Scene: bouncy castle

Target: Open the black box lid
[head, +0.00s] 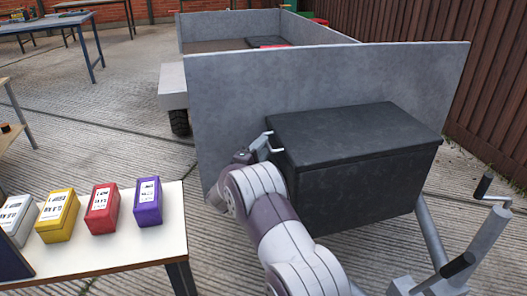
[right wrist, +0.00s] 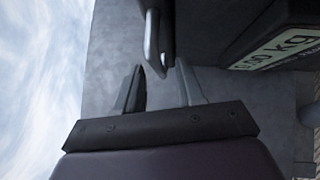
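The black box (head: 350,190) is fixed at the front of a grey trailer, and its black lid (head: 355,128) is down. My right gripper (head: 275,143) is at the lid's left edge, with its two fingertips apart. The right wrist view shows the open fingers (right wrist: 160,88) with a dark grey upright piece (right wrist: 157,35) just beyond the gap between them; I cannot tell what it is or whether they touch it. The black box (right wrist: 265,30) also shows there, with a pale label reading "kg". My left gripper is not in view.
The grey trailer's front panel (head: 225,110) stands right behind the box. A white table (head: 110,245) at lower left holds several coloured boxes (head: 102,211). The trailer's crank and tow bar (head: 470,255) are at lower right.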

